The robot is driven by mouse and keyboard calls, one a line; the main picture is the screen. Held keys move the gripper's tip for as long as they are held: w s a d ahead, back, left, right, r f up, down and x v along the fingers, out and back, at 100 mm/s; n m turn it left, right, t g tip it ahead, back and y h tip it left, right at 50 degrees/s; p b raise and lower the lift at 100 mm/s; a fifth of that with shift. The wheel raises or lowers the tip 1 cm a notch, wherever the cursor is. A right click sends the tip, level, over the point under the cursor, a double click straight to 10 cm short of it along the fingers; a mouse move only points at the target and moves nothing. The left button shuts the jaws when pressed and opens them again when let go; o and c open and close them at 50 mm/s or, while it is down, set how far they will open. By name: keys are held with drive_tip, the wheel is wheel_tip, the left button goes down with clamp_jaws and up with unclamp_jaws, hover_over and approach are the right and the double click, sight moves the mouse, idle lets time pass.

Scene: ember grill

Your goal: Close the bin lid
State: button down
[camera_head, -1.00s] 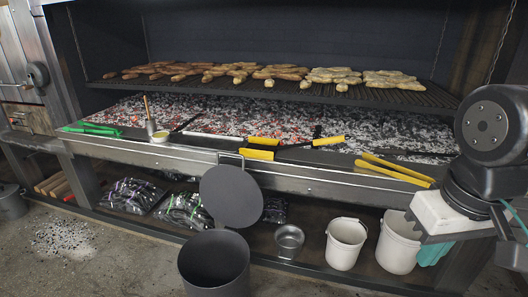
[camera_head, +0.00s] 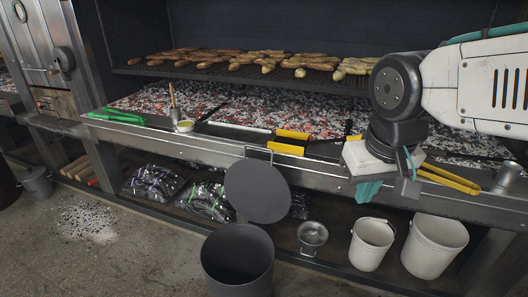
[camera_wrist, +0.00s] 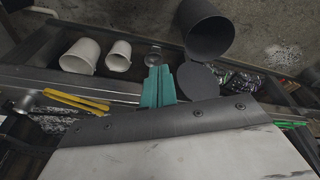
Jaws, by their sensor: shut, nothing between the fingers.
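The dark grey bin (camera_head: 238,262) stands on the floor in front of the grill, at the bottom of the head view. Its round lid (camera_head: 257,192) is open and tilted up at the bin's back, against the grill's front ledge. In the wrist view the bin (camera_wrist: 207,30) is at the top and its lid (camera_wrist: 198,80) lies just below it. My gripper (camera_head: 368,190) has teal fingers and is to the right of the lid, apart from it, in front of the ledge. The teal fingers (camera_wrist: 158,85) are shut and empty in the wrist view.
Two white buckets (camera_head: 371,243) and a small metal pot (camera_head: 313,237) stand on the low shelf right of the bin. Yellow-handled tools (camera_head: 293,134) and yellow tongs (camera_head: 448,178) lie on the ledge. Charcoal bags (camera_head: 207,199) are left of the bin. The floor at left is mostly clear.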

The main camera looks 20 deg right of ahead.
sight(282, 148)
drive_tip(key=w+d+f+m+t, duration=0.2)
drive_tip(key=w+d+t, duration=0.1)
drive_tip(key=w, duration=0.9)
drive_tip(key=w+d+f+m+t, duration=0.2)
drive_tip(key=w+d+m+t, duration=0.15)
drive_tip(key=w, duration=0.85)
drive_tip(key=w+d+f+m+t, duration=0.2)
drive_tip(key=w+d, duration=0.2)
drive_tip(key=w, duration=0.8)
drive_tip(key=w+a+f+m+t+y, duration=0.1)
drive_tip(key=w+f+m+t+y, duration=0.1)
drive_tip(key=w+f+y, duration=0.45)
drive_tip(key=w+a+f+m+t+y, duration=0.1)
drive_tip(key=w+f+m+t+y, duration=0.15)
drive_tip(key=f, duration=0.65)
drive_tip(key=x, duration=0.9)
drive_tip(key=shift+w+f, duration=0.15)
drive_tip(key=shift+w, duration=0.2)
drive_tip(key=shift+s+a+r, duration=0.2)
drive_tip(key=shift+s+a, duration=0.55)
drive_tip(key=shift+s, duration=0.2)
drive_tip(key=shift+s+a, duration=0.55)
drive_tip(key=shift+s, duration=0.05)
